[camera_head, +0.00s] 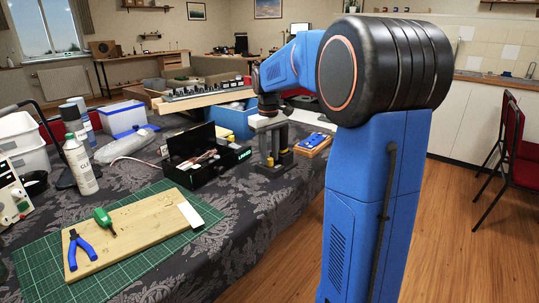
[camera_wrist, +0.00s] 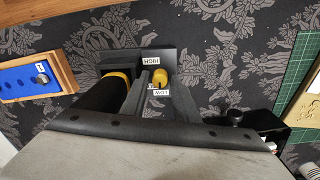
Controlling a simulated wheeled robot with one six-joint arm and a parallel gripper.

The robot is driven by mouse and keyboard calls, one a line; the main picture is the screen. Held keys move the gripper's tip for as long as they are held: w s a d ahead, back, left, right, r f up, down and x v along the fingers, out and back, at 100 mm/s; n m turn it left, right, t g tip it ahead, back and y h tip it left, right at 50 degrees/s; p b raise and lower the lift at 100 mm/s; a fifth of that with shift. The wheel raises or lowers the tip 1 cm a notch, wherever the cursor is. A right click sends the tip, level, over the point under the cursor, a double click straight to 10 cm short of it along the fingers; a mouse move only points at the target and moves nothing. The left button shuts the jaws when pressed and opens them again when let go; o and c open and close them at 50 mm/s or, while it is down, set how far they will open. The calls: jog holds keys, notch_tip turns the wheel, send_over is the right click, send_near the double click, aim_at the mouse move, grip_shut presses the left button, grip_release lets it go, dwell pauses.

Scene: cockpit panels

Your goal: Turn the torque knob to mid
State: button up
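A black device (camera_head: 274,165) stands on the cloth-covered table, with yellow parts showing. In the wrist view its dark base (camera_wrist: 115,60) carries a white HIGH label (camera_wrist: 149,56) and a LOW label (camera_wrist: 159,88). A small yellow knob (camera_wrist: 160,75) sits between these labels. My gripper (camera_wrist: 160,82) is over the device, its two dark fingers apart on either side of the knob. I cannot tell whether either finger touches it. A larger yellow ring (camera_wrist: 118,75) lies to the left, partly hidden by my gripper. The knob's pointer setting is not readable.
A blue tray in a wooden frame (camera_wrist: 32,80) lies left of the device in the wrist view. An open black toolbox (camera_head: 190,170) stands beside the device in the head view. A green cutting mat (camera_head: 40,252) bears a board (camera_head: 140,225) with pliers.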

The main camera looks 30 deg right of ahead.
grip_shut()
jog(key=m, duration=0.5)
jog(key=shift+m, duration=0.3)
jog(key=m, duration=0.6)
dwell(0.6)
grip_release()
